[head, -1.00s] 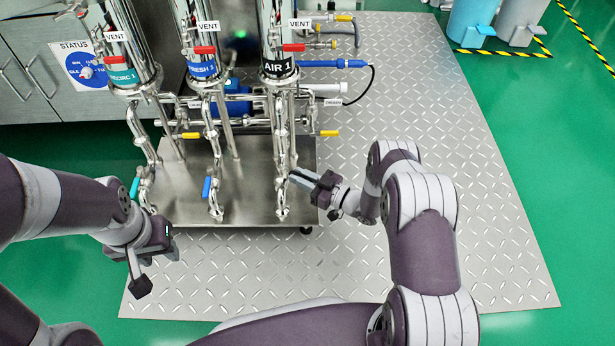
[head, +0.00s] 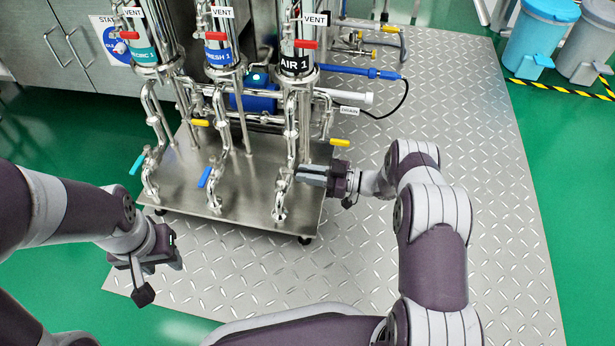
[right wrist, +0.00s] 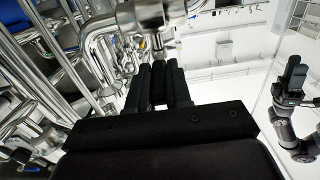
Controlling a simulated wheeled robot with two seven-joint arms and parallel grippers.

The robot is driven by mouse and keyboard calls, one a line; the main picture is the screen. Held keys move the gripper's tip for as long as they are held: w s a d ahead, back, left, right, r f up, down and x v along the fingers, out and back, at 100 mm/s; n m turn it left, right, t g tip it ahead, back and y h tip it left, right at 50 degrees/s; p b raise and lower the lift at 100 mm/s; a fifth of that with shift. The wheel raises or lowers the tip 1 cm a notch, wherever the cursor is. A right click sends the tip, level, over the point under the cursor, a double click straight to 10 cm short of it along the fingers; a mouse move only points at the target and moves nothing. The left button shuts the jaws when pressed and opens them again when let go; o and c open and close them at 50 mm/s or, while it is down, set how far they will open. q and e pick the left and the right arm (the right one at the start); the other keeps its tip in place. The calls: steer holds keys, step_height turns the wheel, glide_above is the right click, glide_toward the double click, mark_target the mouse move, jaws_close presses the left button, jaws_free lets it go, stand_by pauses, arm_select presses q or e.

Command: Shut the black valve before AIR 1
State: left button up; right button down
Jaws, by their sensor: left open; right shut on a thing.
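The AIR 1 column (head: 296,63) is the rightmost of three steel columns in the head view, with a thin steel pipe (head: 281,188) below it. My right gripper (head: 300,174) reaches this pipe from the right. The black valve's handle is hidden behind the fingers in the head view. In the right wrist view a black piece, seemingly the black valve's handle (right wrist: 158,82), sits between the fingers of my right gripper (right wrist: 161,75), which is shut on it in front of steel pipework. My left gripper (head: 150,275) is open and empty, low at the left, away from the washer.
A teal handle (head: 138,163) and a blue handle (head: 205,177) sit on the neighbouring pipes. Red vent handles (head: 305,44) and yellow handles (head: 340,142) are higher up. The patterned metal floor plate (head: 440,110) is clear at the right. Bins (head: 540,40) stand at the back right.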

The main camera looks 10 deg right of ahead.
steer(key=shift+w+r, duration=0.15)
steer(key=shift+r, duration=0.15)
steer(key=c, duration=1)
jaws_free()
steer(key=shift+a, duration=0.15)
steer(key=shift+c, duration=0.2)
steer(key=shift+s+d, duration=0.2)
steer(key=shift+d, duration=0.2)
steer(key=p+v, duration=0.4)
steer(key=v, duration=0.8)
steer(key=shift+w+f, duration=0.1)
